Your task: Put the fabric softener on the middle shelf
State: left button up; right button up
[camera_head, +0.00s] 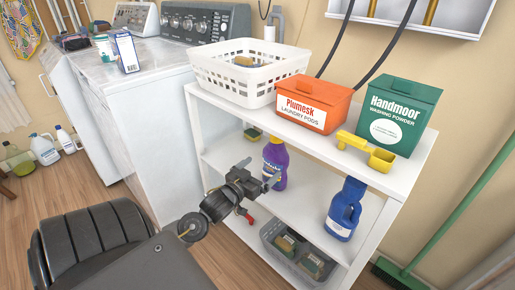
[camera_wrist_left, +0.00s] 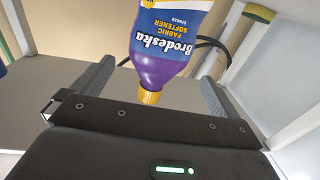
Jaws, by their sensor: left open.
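The fabric softener (camera_head: 274,163) is a purple bottle standing upright on the middle shelf (camera_head: 305,200) of the white rack. Its Brodeska label and orange cap show in the left wrist view (camera_wrist_left: 168,62), where it appears upside down. My left gripper (camera_head: 261,173) is open at the front of the bottle and partly covers it in the head view. In the left wrist view the cap lies between the two spread fingers (camera_wrist_left: 155,95), with a gap on both sides. My right gripper is not in view.
A blue bottle (camera_head: 343,210) stands right on the middle shelf; a sponge (camera_head: 252,134) lies at its left. The top holds a white basket (camera_head: 235,84), an orange pods box (camera_head: 312,104), a green powder box (camera_head: 397,118) and a yellow scoop (camera_head: 366,149). A grey bin (camera_head: 300,258) is below.

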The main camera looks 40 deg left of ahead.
pick_arm(q)
jog(key=s+d+f+m+g+h, duration=0.2)
jog(key=s+d+f+g, duration=0.2)
jog(key=s+d, duration=0.4)
jog(key=s+d+f+m+g+h, duration=0.2)
jog(key=s+d+f, duration=0.5)
jog(key=d, duration=1)
jog(key=s+m+g, duration=0.1)
jog(key=s+g, duration=0.1)
jog(key=shift+s+d+g+h, duration=0.2)
jog(key=shift+g+h, duration=0.1)
jog(key=shift+g, duration=0.1)
jog(key=shift+f, duration=0.1)
